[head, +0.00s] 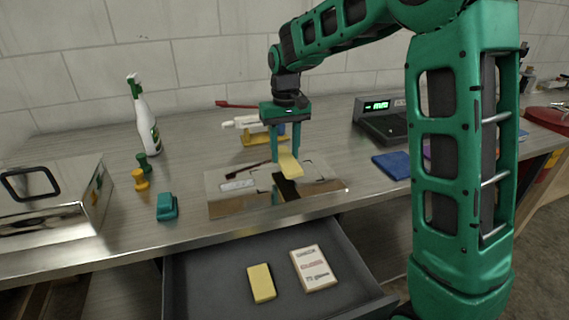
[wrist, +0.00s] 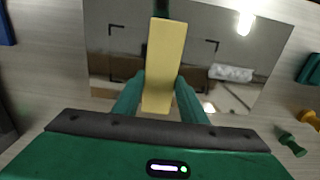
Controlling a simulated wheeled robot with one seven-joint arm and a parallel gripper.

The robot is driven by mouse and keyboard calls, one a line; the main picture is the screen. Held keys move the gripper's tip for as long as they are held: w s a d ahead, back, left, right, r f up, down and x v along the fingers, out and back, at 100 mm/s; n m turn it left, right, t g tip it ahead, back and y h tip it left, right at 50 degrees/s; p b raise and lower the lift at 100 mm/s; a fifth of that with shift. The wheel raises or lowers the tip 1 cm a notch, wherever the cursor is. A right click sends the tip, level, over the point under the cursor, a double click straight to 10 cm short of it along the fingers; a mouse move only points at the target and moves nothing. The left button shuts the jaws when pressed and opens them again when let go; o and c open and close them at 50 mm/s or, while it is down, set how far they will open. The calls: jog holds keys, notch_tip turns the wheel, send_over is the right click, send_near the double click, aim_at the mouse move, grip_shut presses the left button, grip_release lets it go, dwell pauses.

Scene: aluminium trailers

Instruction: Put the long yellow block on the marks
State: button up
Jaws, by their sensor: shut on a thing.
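The long yellow block (head: 291,165) is held between the fingers of my gripper (head: 284,155), above a shiny mirror-like plate (head: 228,207) on the counter. In the wrist view the block (wrist: 166,45) lies lengthwise between the fingers of my gripper (wrist: 160,82), which are shut on its sides. The block's far end lies between these two marks in that view. The block and fingers hide part of the plate; any nearer marks cannot be made out.
Below the counter, an open drawer (head: 200,285) holds a shorter yellow block (head: 261,283) and a labelled box (head: 313,268). A teal object (head: 167,206), orange and green pieces, and a spray bottle (head: 146,120) stand left. A blue cloth-like item (head: 391,165) and scale (head: 382,124) are right.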

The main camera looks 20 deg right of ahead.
aim_at(285, 156)
jog(key=shift+f, duration=2)
jog(key=o, duration=1)
jog(key=shift+f, duration=0.1)
